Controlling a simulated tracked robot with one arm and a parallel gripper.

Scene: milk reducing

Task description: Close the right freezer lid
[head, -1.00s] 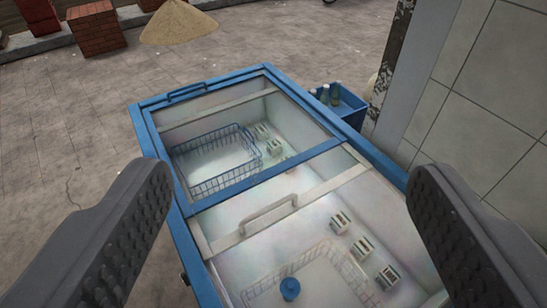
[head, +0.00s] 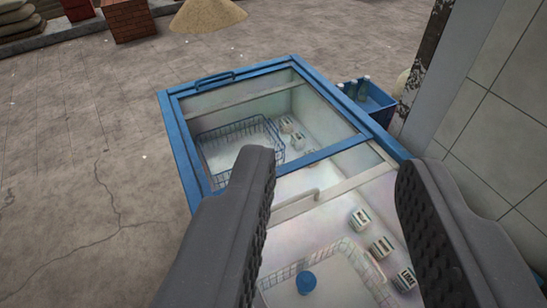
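A blue-framed chest freezer (head: 178,145) with glass lids fills the middle of the head view. The far lid has a blue frame with a blue handle (head: 214,78) at its far end. The nearer lid has a white crossbar (head: 352,182) with a white handle (head: 297,203), just on the near side of the far lid's blue crossbar (head: 318,155). I cannot tell which lid is the right one, or how far either stands open. My gripper (head: 336,165) is open and empty, its fingers apart on either side of the white handle in the picture. The left finger hides part of the freezer's near left side.
Wire baskets, small cartons (head: 381,246) and a round blue item (head: 306,282) show inside the freezer. A blue crate of bottles (head: 372,103) stands behind it, by a tiled wall (head: 500,130) at right. Bricks (head: 128,18) and a sand pile (head: 207,15) lie beyond. Left floor is clear.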

